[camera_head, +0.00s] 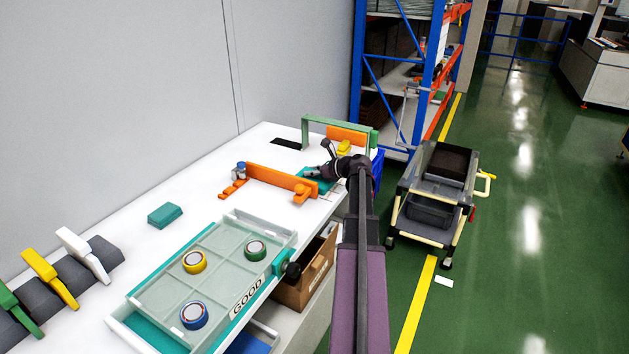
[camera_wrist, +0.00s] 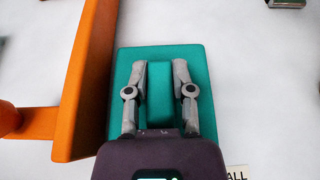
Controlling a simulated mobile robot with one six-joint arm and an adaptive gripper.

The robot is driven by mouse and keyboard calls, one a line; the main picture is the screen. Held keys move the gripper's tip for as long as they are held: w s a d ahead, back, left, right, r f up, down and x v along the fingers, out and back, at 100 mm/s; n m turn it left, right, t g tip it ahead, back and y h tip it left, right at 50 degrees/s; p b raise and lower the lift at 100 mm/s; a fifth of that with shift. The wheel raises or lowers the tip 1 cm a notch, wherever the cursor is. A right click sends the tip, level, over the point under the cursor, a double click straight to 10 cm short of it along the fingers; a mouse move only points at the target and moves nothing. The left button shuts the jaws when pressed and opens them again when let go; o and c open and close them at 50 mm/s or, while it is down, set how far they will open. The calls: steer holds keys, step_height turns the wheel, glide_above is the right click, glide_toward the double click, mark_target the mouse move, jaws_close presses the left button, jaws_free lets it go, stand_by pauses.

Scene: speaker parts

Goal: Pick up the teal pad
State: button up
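A teal pad (camera_wrist: 208,88) with a narrow raised block lies under my gripper, beside an orange fixture. In the wrist view my gripper (camera_wrist: 160,75) has its two grey fingers along both sides of the raised block, and they look pressed against it. In the head view my gripper (camera_head: 326,176) is at the far part of the white table and covers much of this pad (camera_head: 311,186). I cannot tell whether the pad rests on the table or is slightly raised. A second teal block (camera_head: 165,215) lies alone on the table, left of the tray.
The long orange fixture (camera_head: 265,178) stands close left of the pad. A green frame (camera_head: 340,126) with an orange panel is behind. A clear tray (camera_head: 215,275) with several round parts is nearer. Coloured clamps (camera_head: 50,278) stand at the left. A cart (camera_head: 437,195) is off the table.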

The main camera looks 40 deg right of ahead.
jaws_close()
steer(key=shift+r, duration=0.2)
step_height(320, 180, up, 3)
steer(key=p, duration=0.3)
steer(key=shift+r+p, duration=0.2)
steer(key=shift+p, duration=0.2)
steer(key=s+d+r+p, duration=0.1)
steer(key=s+d, duration=0.3)
steer(key=s, duration=1.1)
steer(key=shift+s, duration=0.25)
steer(key=shift+r, duration=0.15)
